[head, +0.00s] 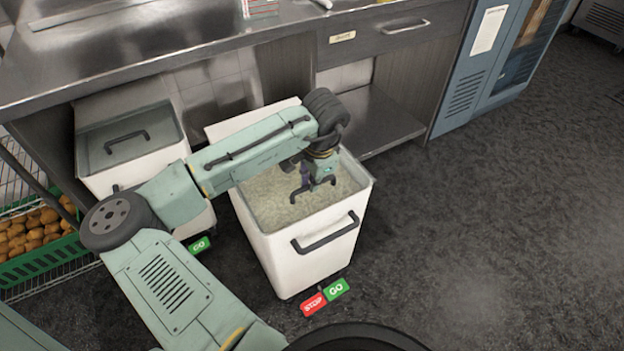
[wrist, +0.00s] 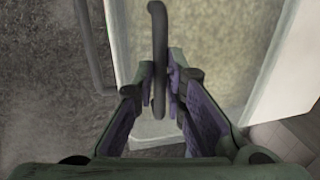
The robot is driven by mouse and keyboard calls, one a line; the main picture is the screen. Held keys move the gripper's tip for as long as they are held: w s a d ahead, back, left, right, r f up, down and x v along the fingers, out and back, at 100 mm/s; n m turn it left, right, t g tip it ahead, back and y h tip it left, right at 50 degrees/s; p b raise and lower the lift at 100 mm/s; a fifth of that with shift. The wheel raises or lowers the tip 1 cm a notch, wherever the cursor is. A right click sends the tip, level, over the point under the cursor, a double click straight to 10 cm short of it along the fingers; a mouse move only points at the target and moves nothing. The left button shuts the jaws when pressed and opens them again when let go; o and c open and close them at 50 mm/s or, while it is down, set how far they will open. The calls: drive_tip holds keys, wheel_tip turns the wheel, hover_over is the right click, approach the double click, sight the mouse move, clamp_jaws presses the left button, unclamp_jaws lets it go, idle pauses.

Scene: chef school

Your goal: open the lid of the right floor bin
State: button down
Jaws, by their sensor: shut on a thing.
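The right floor bin (head: 276,258) is a white box with a dark front handle (head: 326,232). Pale grainy contents show through its top, where a clear lid (head: 252,196) is hard to make out. My gripper (head: 311,186) is over the front half of the bin top. In the wrist view my gripper (wrist: 160,84) has its two fingers closed on a dark bar, the lid handle (wrist: 158,28), with pale contents behind it. I cannot tell whether the lid is raised at all. My arm hides part of the bin's left and back.
A second white bin (head: 160,172) with a handled clear lid stands to the left. A steel counter (head: 160,50) overhangs the back of the bins. A green crate (head: 45,262) of round brown food is at far left. The dark floor (head: 490,230) at right is clear.

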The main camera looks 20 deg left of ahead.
idle(0.5)
drive_tip(key=w+a, duration=0.4)
drive_tip(key=a, duration=0.1)
drive_tip(key=w+a+p, duration=0.1)
drive_tip(key=w+a, duration=0.2)
drive_tip(key=a, duration=0.2)
drive_tip(key=w+a+p, duration=0.1)
drive_tip(key=w+a, duration=0.3)
drive_tip(key=a, duration=0.1)
drive_tip(key=shift+w, duration=0.3)
drive_tip(key=c, duration=1.7)
unclamp_jaws()
drive_tip(key=shift+o, duration=0.2)
wheel_tip(320, 180, up, 12)
drive_tip(key=s+d, duration=0.1)
drive_tip(key=shift+s+d, duration=0.2)
drive_tip(key=shift+d, duration=0.2)
drive_tip(key=shift+f, duration=0.15)
